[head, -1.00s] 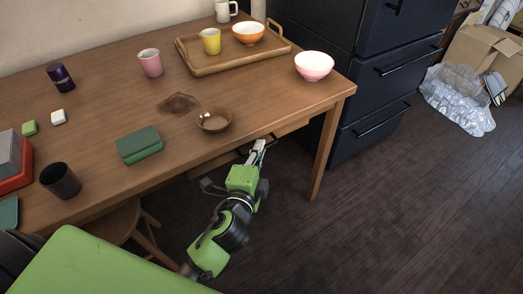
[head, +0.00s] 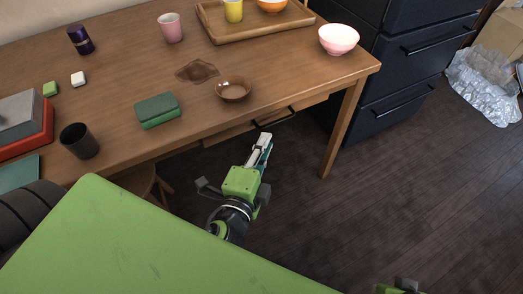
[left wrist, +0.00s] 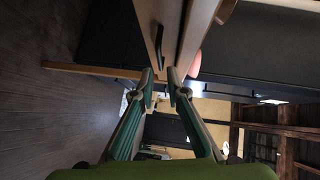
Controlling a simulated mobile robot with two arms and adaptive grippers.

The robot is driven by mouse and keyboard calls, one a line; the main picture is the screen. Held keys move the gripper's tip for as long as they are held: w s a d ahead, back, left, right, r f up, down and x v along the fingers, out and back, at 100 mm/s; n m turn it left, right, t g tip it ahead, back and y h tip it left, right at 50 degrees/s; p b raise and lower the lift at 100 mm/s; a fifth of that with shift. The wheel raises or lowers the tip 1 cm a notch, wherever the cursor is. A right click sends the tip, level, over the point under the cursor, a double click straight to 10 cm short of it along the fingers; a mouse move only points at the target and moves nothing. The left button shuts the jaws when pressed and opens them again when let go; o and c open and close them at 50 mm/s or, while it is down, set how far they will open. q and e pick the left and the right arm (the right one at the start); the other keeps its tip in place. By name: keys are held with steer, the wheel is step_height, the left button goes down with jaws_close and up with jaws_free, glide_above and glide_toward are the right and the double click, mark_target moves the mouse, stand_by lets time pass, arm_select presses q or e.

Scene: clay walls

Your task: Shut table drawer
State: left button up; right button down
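The table drawer (head: 231,132) is under the front edge of the wooden table (head: 115,75), with a dark bar handle (head: 273,121) on its front. The drawer front looks close to the table edge; I cannot tell whether a small gap remains. My left gripper (head: 265,139) is in front of and below the handle, apparently apart from it. In the left wrist view its two fingertips (left wrist: 161,75) are apart with nothing between them, and the handle (left wrist: 159,42) shows just beyond. Part of my right gripper (head: 400,288) shows at the bottom edge; its fingers are hidden.
On the table near the drawer are a brown bowl (head: 233,91), a green case (head: 157,110) and a pink bowl (head: 338,39). A table leg (head: 343,125) stands right of the drawer. A stool (head: 142,182) is underneath.

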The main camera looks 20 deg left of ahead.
arm_select(q)
steer(key=shift+s+d+r, duration=0.1)
steer(key=shift+s, duration=0.5)
steer(key=shift+s+d+r, duration=0.1)
steer(key=shift+s, duration=0.45)
